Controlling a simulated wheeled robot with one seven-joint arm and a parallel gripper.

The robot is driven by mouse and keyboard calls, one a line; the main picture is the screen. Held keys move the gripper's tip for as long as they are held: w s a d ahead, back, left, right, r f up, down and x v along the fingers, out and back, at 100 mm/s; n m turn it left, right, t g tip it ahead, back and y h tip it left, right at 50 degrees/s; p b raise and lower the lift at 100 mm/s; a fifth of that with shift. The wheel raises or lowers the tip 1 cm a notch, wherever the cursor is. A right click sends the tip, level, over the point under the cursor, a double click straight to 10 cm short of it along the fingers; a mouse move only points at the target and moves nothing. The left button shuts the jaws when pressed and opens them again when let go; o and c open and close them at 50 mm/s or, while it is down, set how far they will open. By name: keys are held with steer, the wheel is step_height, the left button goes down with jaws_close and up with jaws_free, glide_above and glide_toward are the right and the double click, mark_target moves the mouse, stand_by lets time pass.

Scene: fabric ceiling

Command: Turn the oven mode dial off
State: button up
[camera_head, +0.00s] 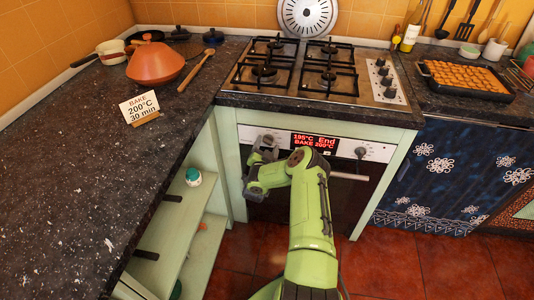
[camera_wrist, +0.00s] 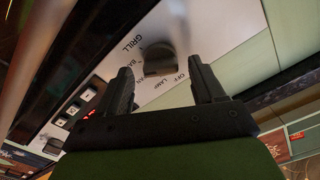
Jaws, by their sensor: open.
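The oven (camera_head: 345,188) is under the hob, with a pale control panel and a red display (camera_head: 313,142) reading "195°C End" and "BAKE 200°C". The dark mode dial (camera_wrist: 158,52) shows in the wrist view, with GRILL, OFF, LAMP and a partly hidden BAKE label around it. I cannot tell which label it points to. My gripper (camera_head: 262,145) is at the panel's left end in the head view and hides most of the dial there. In the wrist view its two dark fingers (camera_wrist: 160,74) are apart, with the dial between them in the picture. Contact cannot be told.
A second knob (camera_head: 360,152) sits right of the display. The oven door handle (camera_head: 349,176) runs just below the panel. The worktop edge (camera_head: 320,112) overhangs above. Open shelves (camera_head: 190,225) stand to the left, and a patterned blue curtain (camera_head: 440,175) hangs to the right.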

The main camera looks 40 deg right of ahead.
steer(key=shift+w+d, duration=0.25)
steer(key=shift+d, duration=0.05)
steer(key=shift+r, duration=0.1)
steer(key=c, duration=1.1)
steer(key=shift+o, duration=0.2)
